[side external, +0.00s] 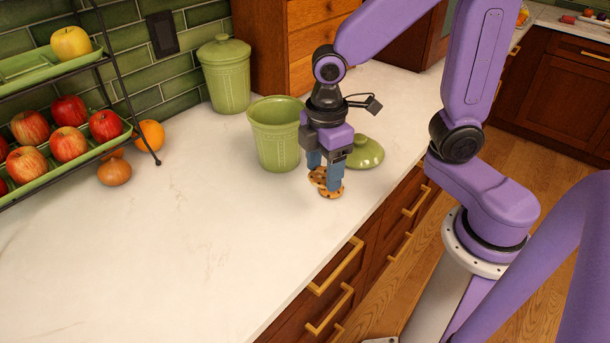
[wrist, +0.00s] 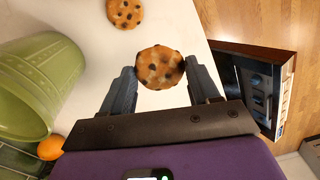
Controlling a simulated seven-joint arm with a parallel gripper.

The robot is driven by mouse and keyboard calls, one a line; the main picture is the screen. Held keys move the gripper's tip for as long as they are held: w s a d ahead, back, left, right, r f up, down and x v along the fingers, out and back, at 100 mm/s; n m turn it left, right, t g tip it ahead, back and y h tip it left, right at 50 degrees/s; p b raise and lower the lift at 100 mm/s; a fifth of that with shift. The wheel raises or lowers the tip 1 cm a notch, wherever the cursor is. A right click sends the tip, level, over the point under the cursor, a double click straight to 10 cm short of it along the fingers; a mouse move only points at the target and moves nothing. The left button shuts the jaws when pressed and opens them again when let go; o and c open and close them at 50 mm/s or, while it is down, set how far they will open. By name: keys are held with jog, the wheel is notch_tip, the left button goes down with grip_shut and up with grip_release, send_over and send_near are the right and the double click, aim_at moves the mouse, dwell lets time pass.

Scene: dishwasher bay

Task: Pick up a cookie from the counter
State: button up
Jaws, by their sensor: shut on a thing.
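Two round chocolate-chip cookies show in the side view at my fingertips, overlapping in the picture: one cookie (side external: 318,177) and one nearer the camera (side external: 331,192). My gripper (side external: 325,176) points down over the counter (side external: 190,230). In the wrist view, my gripper (wrist: 159,84) is shut on a cookie (wrist: 160,67), with a finger on either side. Another cookie (wrist: 125,12) lies on the counter beyond it. The held cookie looks larger and closer to the camera; its height above the counter is hard to tell.
A lidless green canister (side external: 277,135) stands close left of my gripper. Its green lid (side external: 366,153) lies on the right. A lidded canister (side external: 226,75) stands behind, and a fruit rack (side external: 60,165) is at the left. The front counter is clear.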

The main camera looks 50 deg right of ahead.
jog(key=s+d+r, duration=0.2)
jog(key=s+r, duration=0.1)
jog(key=s, duration=0.4)
jog(key=shift+s+d+r, duration=0.15)
jog(key=shift+d, duration=0.1)
